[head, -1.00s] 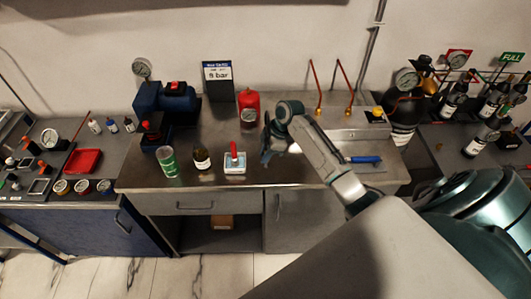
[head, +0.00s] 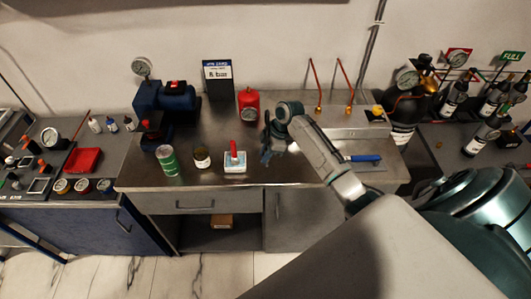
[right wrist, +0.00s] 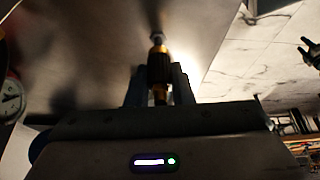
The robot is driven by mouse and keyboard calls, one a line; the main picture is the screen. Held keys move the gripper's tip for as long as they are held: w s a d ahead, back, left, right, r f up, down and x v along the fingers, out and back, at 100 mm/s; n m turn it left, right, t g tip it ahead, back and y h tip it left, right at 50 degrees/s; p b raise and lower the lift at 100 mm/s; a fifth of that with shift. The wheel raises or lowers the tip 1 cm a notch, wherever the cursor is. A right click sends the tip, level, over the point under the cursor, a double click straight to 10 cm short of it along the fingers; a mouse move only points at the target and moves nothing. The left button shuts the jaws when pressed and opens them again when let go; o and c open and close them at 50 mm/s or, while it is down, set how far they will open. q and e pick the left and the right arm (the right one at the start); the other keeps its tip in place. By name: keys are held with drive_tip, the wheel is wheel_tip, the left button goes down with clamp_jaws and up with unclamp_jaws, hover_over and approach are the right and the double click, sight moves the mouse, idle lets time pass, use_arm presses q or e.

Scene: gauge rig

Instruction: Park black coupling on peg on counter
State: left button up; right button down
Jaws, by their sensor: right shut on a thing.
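My right gripper (head: 266,158) is low over the middle of the steel counter (head: 300,175). In the right wrist view its fingers (right wrist: 160,88) are shut on a fitting, the black coupling (right wrist: 158,66), with a black middle and brass-coloured ends. A small grey tip shows beyond its far end; I cannot tell whether that touches it. In the head view the gripper hides the coupling. I cannot make out the peg for certain. A dark forked shape (right wrist: 311,50) at the right edge of the wrist view may be my left gripper; its jaws are unclear.
Left of the gripper stand a white tray with a red handle (head: 235,162), a jar (head: 202,158) and a green can (head: 168,160). Behind are a red canister (head: 248,105), a blue pump (head: 178,98) and copper pipes (head: 317,88). A blue-handled tool (head: 363,158) lies right.

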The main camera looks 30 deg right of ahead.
drive_tip(key=shift+f+b, duration=0.35)
drive_tip(key=shift+f, duration=0.35)
drive_tip(key=shift+f, duration=0.3)
idle(0.3)
drive_tip(key=c, duration=0.9)
unclamp_jaws()
drive_tip(key=shift+o, duration=0.2)
drive_tip(key=b+v, duration=0.3)
drive_tip(key=v, duration=0.7)
drive_tip(key=shift+d+r+b, duration=0.2)
drive_tip(key=shift+r+b, duration=0.15)
drive_tip(key=shift+b, duration=0.05)
drive_tip(key=shift+s, duration=0.1)
